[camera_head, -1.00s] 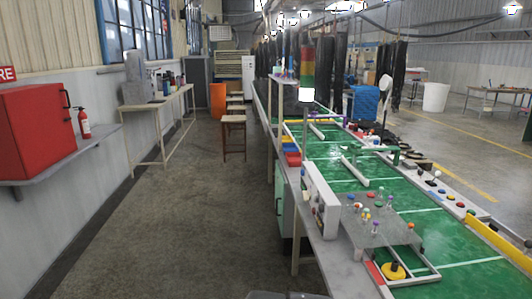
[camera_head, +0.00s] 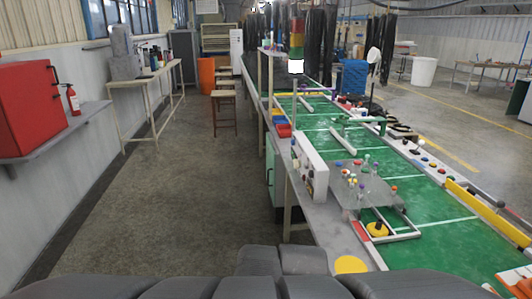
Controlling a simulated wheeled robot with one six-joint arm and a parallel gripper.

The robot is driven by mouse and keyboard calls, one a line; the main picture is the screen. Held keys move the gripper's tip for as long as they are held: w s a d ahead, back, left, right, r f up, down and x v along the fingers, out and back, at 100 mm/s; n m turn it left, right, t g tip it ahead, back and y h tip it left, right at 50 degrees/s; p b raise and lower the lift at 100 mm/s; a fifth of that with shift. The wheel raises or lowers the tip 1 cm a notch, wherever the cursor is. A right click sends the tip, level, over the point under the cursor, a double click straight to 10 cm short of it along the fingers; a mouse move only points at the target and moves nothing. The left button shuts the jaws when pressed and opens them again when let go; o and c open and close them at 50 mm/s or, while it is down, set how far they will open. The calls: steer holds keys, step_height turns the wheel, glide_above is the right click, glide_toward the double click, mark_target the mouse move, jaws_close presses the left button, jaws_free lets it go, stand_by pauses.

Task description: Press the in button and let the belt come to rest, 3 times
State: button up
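The green belt (camera_head: 408,202) runs along the right side, with white lines across it. A white control box (camera_head: 310,165) with small coloured buttons stands on its left edge; I cannot read any label or tell which is the in button. More coloured buttons sit on a panel (camera_head: 425,160) along the far right edge. A yellow disc (camera_head: 377,229) with a dark knob sits in a frame on the belt. A signal tower (camera_head: 296,45) has a bright white lower section. My gripper is not in view; dark grey parts, apparently my arm, cross the bottom.
A grey plate (camera_head: 362,188) with several coloured knobs overhangs the belt. A stool (camera_head: 224,112), an orange bin (camera_head: 207,72) and a side table (camera_head: 150,85) stand farther off. A red cabinet (camera_head: 35,108) is at left. The aisle floor (camera_head: 170,190) is clear.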

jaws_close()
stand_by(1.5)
